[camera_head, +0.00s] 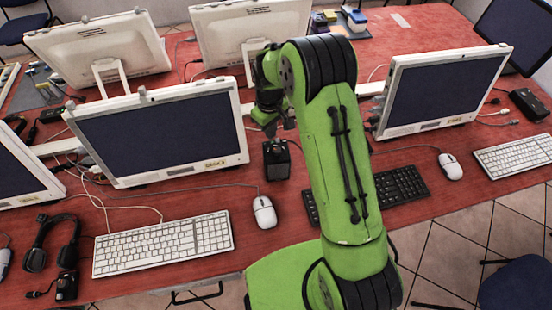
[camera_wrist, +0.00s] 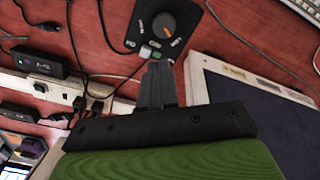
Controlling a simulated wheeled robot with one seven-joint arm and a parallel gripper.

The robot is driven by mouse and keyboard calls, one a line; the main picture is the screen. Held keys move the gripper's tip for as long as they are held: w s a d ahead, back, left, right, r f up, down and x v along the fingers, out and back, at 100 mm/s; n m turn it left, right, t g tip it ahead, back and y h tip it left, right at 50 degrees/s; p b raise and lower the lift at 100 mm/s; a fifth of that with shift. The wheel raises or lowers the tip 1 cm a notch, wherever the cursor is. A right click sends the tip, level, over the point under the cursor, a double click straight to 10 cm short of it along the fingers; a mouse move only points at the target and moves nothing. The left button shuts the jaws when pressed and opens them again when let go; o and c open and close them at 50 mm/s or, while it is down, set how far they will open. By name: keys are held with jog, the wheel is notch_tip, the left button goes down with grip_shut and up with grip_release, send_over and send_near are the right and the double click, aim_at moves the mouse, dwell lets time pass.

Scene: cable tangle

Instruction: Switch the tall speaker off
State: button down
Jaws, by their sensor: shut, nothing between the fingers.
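The tall speaker (camera_head: 276,160) is a dark upright box on the red table, between the left monitor and my arm. In the head view, my gripper (camera_head: 283,122) is just above and behind the speaker, partly hidden by my arm.
A monitor (camera_head: 160,135) stands left of the speaker and another (camera_head: 440,90) to the right. A white mouse (camera_head: 264,212) and a white keyboard (camera_head: 163,245) lie in front. A black keyboard (camera_head: 400,187) is partly behind my arm. Cables and a power strip (camera_wrist: 60,88) lie near my gripper.

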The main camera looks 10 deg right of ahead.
notch_tip(320, 180, up, 4)
jog(key=p, duration=0.2)
jog(key=shift+d+r+p, duration=0.1)
jog(key=shift+d+p, duration=0.05)
jog(key=shift+p, duration=0.15)
dwell(0.4)
jog(key=s+d+r+m+t, duration=0.1)
jog(key=s+r, duration=0.4)
jog(key=r, duration=0.4)
jog(key=s+d+r+m+t, duration=0.1)
jog(key=s+r+m+t, duration=0.1)
jog(key=s+r, duration=0.5)
jog(key=s+d+r+m+t, duration=0.1)
jog(key=s+r, duration=0.1)
jog(key=s, duration=0.6)
jog(key=s+r+m+t, duration=0.1)
jog(key=s+r+m, duration=0.1)
jog(key=s, duration=0.6)
jog(key=shift+s+d+r+t, duration=0.3)
jog(key=shift+d+r, duration=0.1)
jog(key=shift+r, duration=0.35)
jog(key=shift+w, duration=0.1)
